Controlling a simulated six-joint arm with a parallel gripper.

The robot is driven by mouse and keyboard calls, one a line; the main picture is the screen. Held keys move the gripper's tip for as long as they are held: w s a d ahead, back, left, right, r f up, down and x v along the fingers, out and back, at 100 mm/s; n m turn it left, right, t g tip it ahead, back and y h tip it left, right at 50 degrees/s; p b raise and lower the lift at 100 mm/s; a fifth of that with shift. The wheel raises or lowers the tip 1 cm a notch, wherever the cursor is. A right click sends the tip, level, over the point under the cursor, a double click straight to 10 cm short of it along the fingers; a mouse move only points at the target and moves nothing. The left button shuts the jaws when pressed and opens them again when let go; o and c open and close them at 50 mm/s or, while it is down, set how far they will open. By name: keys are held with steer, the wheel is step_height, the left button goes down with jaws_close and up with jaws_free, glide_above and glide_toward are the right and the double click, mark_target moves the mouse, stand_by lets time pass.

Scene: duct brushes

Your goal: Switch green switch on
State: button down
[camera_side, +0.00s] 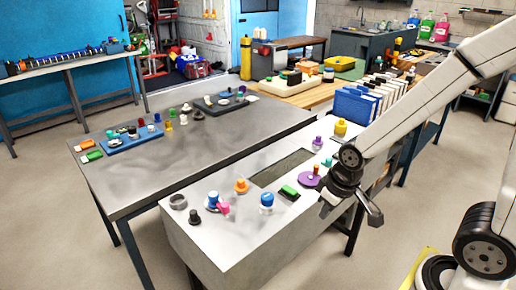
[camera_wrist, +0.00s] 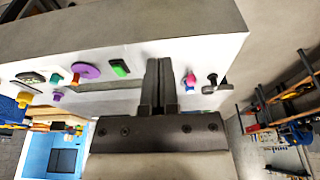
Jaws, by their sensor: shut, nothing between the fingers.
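The green switch (camera_side: 289,192) is a small green rocker on a dark base, set on the white top of the duct. It lies between a blue knob and a purple disc. In the wrist view the green switch (camera_wrist: 120,68) is left of my fingers, apart from them. Whether it is on or off I cannot tell. My gripper (camera_side: 374,217) is in the air off the duct's near right side, to the right of the switch. Its fingers (camera_wrist: 158,72) are together with nothing between them.
Near the switch on the white top (camera_side: 228,249) stand a blue knob (camera_side: 267,200), an orange knob (camera_side: 241,186), a purple disc (camera_side: 309,178) with an orange post, and a pink knob (camera_side: 224,208). A dark slot (camera_side: 282,168) runs behind the switch.

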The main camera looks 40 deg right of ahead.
steer(key=n+g, duration=0.3)
steer(key=n, duration=1.5)
glide_above(287, 187)
steer(key=shift+a+r, duration=0.1)
steer(key=shift+r, duration=0.25)
steer(key=shift+f, duration=0.2)
step_height(287, 187, down, 14)
steer(key=shift+r, duration=0.2)
